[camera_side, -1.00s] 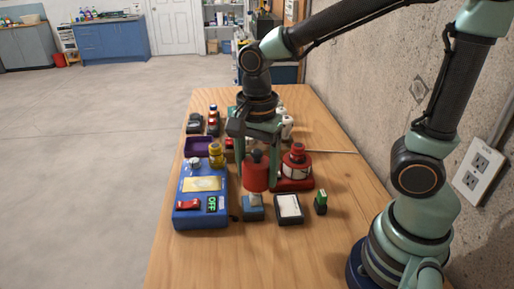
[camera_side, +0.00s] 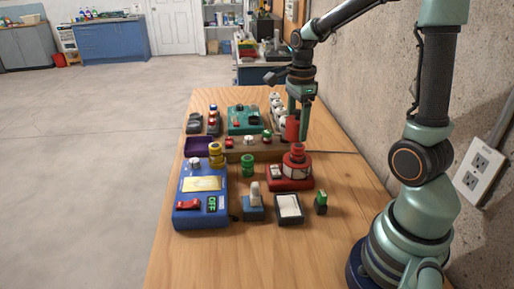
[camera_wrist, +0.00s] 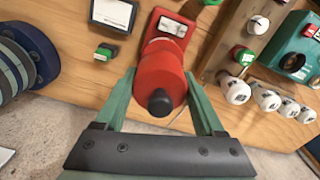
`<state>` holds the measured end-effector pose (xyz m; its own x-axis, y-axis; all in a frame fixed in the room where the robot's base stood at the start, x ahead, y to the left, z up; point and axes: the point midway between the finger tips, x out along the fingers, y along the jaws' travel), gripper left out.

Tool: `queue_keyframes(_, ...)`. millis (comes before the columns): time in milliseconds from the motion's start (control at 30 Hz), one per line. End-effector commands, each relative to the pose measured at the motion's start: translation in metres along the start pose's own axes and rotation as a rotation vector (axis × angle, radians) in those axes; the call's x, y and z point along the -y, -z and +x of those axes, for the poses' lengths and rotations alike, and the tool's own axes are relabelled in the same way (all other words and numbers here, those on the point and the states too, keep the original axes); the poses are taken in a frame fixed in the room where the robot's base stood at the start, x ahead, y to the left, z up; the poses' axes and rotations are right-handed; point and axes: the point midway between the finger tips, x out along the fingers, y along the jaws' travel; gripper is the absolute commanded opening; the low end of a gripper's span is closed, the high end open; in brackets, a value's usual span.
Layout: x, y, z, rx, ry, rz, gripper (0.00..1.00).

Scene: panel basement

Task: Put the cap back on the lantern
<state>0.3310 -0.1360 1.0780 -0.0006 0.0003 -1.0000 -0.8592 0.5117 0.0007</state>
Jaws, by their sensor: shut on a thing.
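The cap is a red cylinder (camera_side: 291,129) with a black knob, which faces the wrist camera. My gripper (camera_side: 298,112) is shut on it from both sides. In the wrist view, the cap (camera_wrist: 163,72) sits between the two green fingers. In the side view, the cap appears just above the lantern's top, with a narrow gap. In the wrist view, the cap hides much of the lantern (camera_wrist: 150,29). I cannot tell how well they line up.
The blue box (camera_side: 201,200) and purple tray (camera_side: 198,147) are at the left. A wooden strip (camera_side: 268,151) with knobs and a teal box (camera_side: 243,119) lie behind the lantern. Small switches stand in front. The wall is close on the right; the front bench is clear.

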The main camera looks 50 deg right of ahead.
Motion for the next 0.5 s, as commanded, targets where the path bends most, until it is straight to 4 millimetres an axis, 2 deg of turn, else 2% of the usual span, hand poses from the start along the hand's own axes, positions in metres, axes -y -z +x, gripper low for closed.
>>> queue_keyframes(133, 0.006, 0.015, 0.004, 0.000, 0.000, 0.049, 0.18)
queue_keyframes(500, 0.006, 0.016, 0.028, 0.000, -0.002, 0.053, 0.18)
